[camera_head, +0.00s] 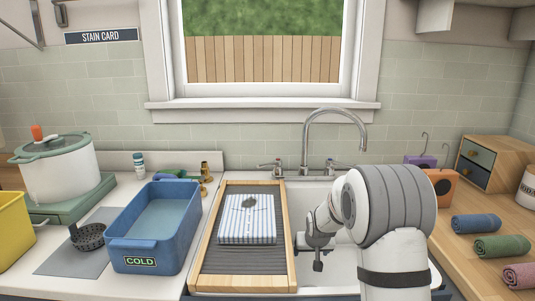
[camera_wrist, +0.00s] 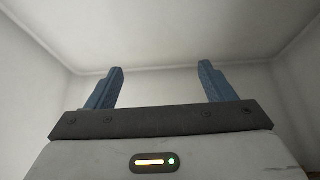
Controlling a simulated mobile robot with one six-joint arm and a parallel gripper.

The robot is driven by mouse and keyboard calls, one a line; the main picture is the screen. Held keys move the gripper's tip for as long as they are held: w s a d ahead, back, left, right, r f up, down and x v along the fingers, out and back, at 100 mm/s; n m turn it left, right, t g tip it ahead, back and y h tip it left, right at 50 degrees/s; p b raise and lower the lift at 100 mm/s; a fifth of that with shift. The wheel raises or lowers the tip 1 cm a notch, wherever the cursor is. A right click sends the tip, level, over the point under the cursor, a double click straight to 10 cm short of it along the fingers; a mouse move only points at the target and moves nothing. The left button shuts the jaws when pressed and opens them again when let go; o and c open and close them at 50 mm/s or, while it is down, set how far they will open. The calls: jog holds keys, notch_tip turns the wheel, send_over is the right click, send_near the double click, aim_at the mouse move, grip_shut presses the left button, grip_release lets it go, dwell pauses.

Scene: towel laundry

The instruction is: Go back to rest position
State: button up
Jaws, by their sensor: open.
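My gripper is apart from the towel.
A blue tub marked COLD (camera_head: 160,245) stands left of the board. A lidded pot (camera_head: 62,172) and a yellow bin (camera_head: 14,232) are further left. The faucet (camera_head: 306,140) rises behind the sink. Rolled towels (camera_head: 502,246) and a drawer box (camera_head: 508,160) sit on the right counter.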

jog(key=s+r+g+p, duration=0.1)
jog(key=s+r+p, duration=0.5)
jog(key=s+r, duration=1.1)
jog(key=s+r+g+p, duration=0.1)
jog(key=s+r+p, duration=0.1)
jog(key=s, duration=0.8)
jog(key=s+d+r+g+p, duration=0.1)
jog(key=s+r, duration=0.3)
jog(key=s, duration=0.7)
jog(key=shift+r+p, duration=0.4)
jog(key=shift+p, duration=0.25)
